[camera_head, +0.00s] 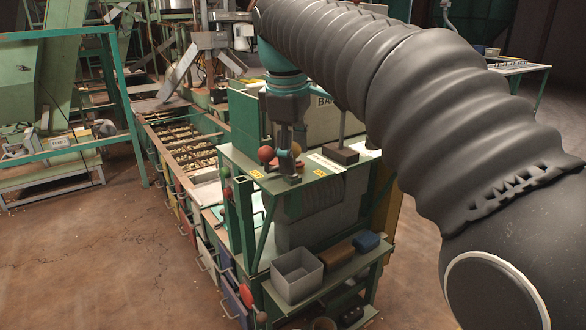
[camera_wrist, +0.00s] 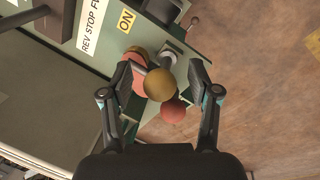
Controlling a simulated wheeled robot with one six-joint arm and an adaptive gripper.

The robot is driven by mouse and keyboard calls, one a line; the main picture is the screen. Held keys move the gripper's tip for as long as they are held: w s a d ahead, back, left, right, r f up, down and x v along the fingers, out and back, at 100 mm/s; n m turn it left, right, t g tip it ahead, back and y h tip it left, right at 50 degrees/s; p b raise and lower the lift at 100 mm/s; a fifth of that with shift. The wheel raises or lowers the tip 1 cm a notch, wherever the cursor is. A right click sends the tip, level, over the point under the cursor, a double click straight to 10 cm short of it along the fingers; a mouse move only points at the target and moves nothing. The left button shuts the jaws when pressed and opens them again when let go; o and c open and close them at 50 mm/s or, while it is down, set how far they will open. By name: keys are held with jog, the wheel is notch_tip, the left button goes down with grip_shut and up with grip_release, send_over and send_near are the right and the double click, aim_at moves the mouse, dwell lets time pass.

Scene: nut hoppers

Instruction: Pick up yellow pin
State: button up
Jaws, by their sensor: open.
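A dull yellow ball-shaped knob (camera_wrist: 160,84) is between the two fingers of my gripper (camera_wrist: 161,74) in the wrist view, with visible gaps on both sides. I cannot tell whether this ball is the top of the yellow pin, because no shaft shows below it. My gripper is open and points down over the corner of the green control panel. In the head view my gripper (camera_head: 287,160) hangs over that corner and hides part of what is there.
Red balls (camera_wrist: 173,111) sit close beside the yellow one, with another red ball (camera_wrist: 133,78) near the left finger. The green panel (camera_head: 230,157) carries yellow labels and a dark block (camera_head: 342,155). Below are a grey open box (camera_head: 297,274) and a blue block (camera_head: 366,241).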

grip_shut()
jog(key=shift+r, duration=0.1)
dwell(0.3)
